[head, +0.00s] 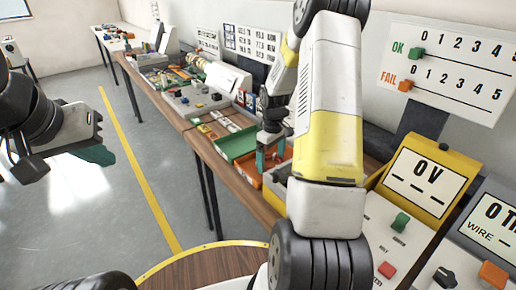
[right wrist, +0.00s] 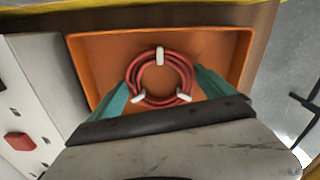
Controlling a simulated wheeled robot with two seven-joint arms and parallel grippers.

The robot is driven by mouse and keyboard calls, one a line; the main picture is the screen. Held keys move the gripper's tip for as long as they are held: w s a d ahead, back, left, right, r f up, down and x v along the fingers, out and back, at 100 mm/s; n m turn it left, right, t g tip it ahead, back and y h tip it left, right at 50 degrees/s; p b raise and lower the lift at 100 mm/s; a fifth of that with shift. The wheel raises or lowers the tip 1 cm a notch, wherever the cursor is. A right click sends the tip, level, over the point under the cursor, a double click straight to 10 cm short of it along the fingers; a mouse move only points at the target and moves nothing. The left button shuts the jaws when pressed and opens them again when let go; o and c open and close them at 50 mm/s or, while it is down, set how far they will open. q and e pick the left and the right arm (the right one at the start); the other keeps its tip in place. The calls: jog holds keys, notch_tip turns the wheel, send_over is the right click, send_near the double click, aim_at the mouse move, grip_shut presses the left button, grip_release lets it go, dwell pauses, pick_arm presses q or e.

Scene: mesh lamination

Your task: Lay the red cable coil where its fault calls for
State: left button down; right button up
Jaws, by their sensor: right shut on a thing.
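The red cable coil (right wrist: 134,72), bound with white ties, shows in the right wrist view between the teal fingers of my right gripper (right wrist: 161,92). That gripper is shut on the coil, which lies over the floor of an orange tray (right wrist: 98,58). I cannot tell whether the coil touches the tray floor. In the head view my right gripper (head: 270,158) points down at the orange tray (head: 247,170), and my arm covers part of the area; the coil cannot be made out there. My left gripper (head: 100,154) is off to the left above the floor, its jaw opening unclear.
A green tray (head: 238,146) stands just beyond the orange one. A wall board (head: 452,65) has OK and FAIL sliders. The floor at the left is clear.

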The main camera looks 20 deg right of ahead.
jog(key=o, duration=1.3)
jog(key=shift+f, duration=0.1)
jog(key=s+a+r+m+t, duration=0.1)
jog(key=s+a+r, duration=0.1)
jog(key=r, duration=0.8)
jog(key=s+a+r+t, duration=0.1)
jog(key=s+a+r, duration=0.1)
jog(key=r, duration=0.8)
jog(key=s+a+r+m+t, duration=0.1)
jog(key=s+a+r, duration=0.2)
jog(key=s, duration=0.3)
jog(key=s+a+r+m+t+y, duration=0.1)
jog(key=s+a+r+m, duration=0.1)
jog(key=s, duration=0.5)
jog(key=s+a+r+m+t+y, duration=0.1)
jog(key=s+a+r+t, duration=0.1)
jog(key=s, duration=0.4)
jog(key=shift+s+a+r, duration=0.15)
jog(key=shift+a+r, duration=0.25)
jog(key=shift+a, duration=0.2)
jog(key=shift+s+a+r, duration=0.15)
jog(key=shift+a+r, duration=0.25)
jog(key=shift+a, duration=0.2)
